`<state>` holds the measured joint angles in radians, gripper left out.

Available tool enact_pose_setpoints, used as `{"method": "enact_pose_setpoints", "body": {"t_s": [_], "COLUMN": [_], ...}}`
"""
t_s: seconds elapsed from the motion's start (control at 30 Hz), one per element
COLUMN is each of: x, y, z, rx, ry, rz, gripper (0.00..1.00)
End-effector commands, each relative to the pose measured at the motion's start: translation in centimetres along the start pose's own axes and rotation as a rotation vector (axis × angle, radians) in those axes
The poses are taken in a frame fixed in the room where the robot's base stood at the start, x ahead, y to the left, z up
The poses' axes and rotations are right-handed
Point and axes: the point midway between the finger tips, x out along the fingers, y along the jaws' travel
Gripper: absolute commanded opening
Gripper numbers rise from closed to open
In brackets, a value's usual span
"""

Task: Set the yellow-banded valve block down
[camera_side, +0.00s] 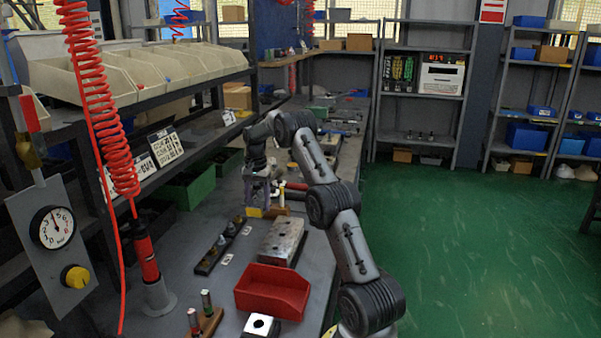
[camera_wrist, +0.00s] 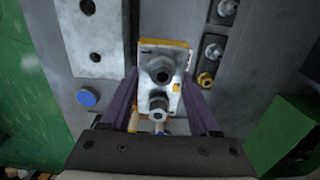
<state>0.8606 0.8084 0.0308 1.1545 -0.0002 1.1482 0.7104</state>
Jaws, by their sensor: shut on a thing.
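The yellow-banded valve block (camera_wrist: 166,62) is a pale plate with a yellow edge, a hex fitting in its middle and a second threaded fitting nearer to me. My gripper (camera_wrist: 160,84) is shut on it, with one purple-grey finger along each side. In the side view the block shows as a small yellow patch (camera_side: 254,212) under my gripper (camera_side: 258,203), over the grey bench. Its underside is hidden, and I cannot tell whether it touches the bench.
A drilled metal plate (camera_side: 283,241) lies in front of my gripper, with a red bin (camera_side: 272,291) nearer. A black rack of fittings (camera_side: 222,246) lies left of the plate. A green bin (camera_side: 196,190) stands left. A blue cap (camera_wrist: 87,97) shows in the wrist view.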

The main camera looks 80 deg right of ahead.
Motion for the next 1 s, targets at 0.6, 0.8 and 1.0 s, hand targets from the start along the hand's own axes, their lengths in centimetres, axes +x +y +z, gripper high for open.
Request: {"method": "enact_pose_setpoints", "body": {"t_s": [0.6,0.8,1.0], "x": [8.0,9.7,9.7], "y": [-0.1,-0.1,-0.1], "z": [0.0,-0.1,-0.1], "rx": [0.000,0.000,0.000], "ry": [0.001,0.004,0.004], "rz": [-0.001,-0.003,-0.003], "gripper": [0.00,0.00,0.00]}}
